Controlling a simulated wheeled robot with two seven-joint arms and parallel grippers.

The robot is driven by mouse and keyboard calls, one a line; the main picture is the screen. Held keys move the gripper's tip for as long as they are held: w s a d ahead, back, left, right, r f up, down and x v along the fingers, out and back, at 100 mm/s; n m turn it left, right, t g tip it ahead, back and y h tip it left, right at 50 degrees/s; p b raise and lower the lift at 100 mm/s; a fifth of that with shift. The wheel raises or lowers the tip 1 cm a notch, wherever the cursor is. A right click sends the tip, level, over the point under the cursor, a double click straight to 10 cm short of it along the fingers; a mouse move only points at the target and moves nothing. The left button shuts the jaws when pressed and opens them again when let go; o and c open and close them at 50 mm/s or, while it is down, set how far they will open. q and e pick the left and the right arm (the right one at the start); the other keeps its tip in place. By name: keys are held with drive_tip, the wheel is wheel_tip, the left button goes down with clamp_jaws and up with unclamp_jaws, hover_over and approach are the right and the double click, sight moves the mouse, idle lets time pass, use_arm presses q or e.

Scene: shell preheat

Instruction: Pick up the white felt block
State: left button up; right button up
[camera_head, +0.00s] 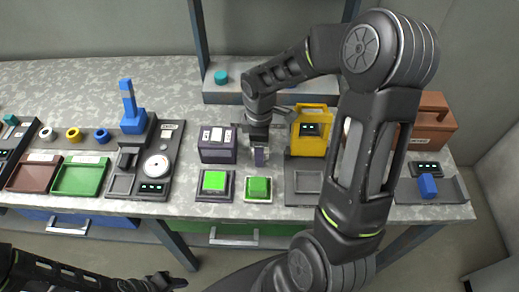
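A dark purple box (217,151) stands near the middle of the table. Small white pieces (216,134) sit on its top; I cannot tell whether one is the white felt block. My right gripper (260,157) points down just to the right of this box, above the table and behind the right green pad. Something purplish shows at its fingertips, too small to tell whether it is held. My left gripper (172,284) is low at the bottom edge, in front of the table and away from the objects; its fingers are unclear.
Two green pads (214,181) lie at the front edge. A yellow machine (309,132) stands close right of my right gripper. A blue-handled station (132,108), green tray (80,177) and brown tray (35,174) are left. A brown box (432,123) is at right, partly behind my arm.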

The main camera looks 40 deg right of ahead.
drive_tip(key=shift+c, duration=0.5)
drive_tip(key=c, duration=1.3)
